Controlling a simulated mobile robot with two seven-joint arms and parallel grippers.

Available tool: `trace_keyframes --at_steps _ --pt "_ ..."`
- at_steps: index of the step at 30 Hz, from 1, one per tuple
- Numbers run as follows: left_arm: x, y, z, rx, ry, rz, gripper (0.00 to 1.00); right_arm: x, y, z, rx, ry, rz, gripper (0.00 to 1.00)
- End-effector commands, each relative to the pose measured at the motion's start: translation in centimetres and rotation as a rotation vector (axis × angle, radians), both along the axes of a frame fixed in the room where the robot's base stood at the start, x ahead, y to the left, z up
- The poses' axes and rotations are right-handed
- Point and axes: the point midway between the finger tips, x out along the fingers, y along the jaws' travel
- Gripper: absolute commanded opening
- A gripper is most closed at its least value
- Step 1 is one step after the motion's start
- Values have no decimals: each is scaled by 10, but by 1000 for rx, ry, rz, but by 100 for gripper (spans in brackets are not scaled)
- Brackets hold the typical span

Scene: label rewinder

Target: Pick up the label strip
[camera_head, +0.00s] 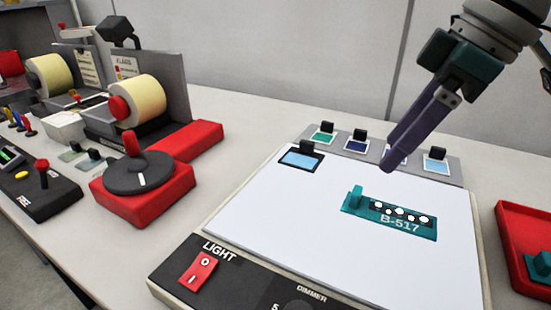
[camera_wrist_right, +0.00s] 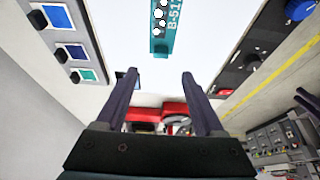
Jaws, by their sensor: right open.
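The label strip (camera_head: 391,217) is a teal plate with a raised tab at its left end, a row of white dots and the text B-517. It lies on the white surface of the light box (camera_head: 270,205). In the right wrist view the label strip (camera_wrist_right: 161,40) shows at the top, partly cut off and beyond the fingertips. My right gripper (camera_head: 391,165) is above the back part of the light box, behind the strip and apart from it. Its two fingers (camera_wrist_right: 158,78) are spread with nothing between them. My left gripper is not in view.
Several tabbed colour samples (camera_head: 357,142) line the back edge of the light box. A dark-framed blue one (camera_head: 301,160) lies on its back left corner. A red tray (camera_head: 527,250) with a teal piece stands at right. The label rewinder (camera_head: 140,100) and a red-based dial (camera_head: 141,185) stand left.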

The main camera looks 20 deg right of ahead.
Motion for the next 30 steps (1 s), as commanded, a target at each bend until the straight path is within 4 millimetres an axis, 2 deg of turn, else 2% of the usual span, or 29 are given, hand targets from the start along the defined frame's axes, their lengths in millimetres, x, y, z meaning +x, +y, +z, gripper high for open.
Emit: trace_keyframes --at_steps 3,8,18,26,30 --pt "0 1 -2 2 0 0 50 5 6 -19 4 3 1 70" --pt "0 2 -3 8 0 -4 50 9 10 -32 2 2 1 70" --pt "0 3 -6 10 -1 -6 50 20 19 -76 0 1 3 70" --pt "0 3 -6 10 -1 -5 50 21 20 -79 -1 1 3 70" --pt "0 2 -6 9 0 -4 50 21 20 -79 -2 0 3 55"
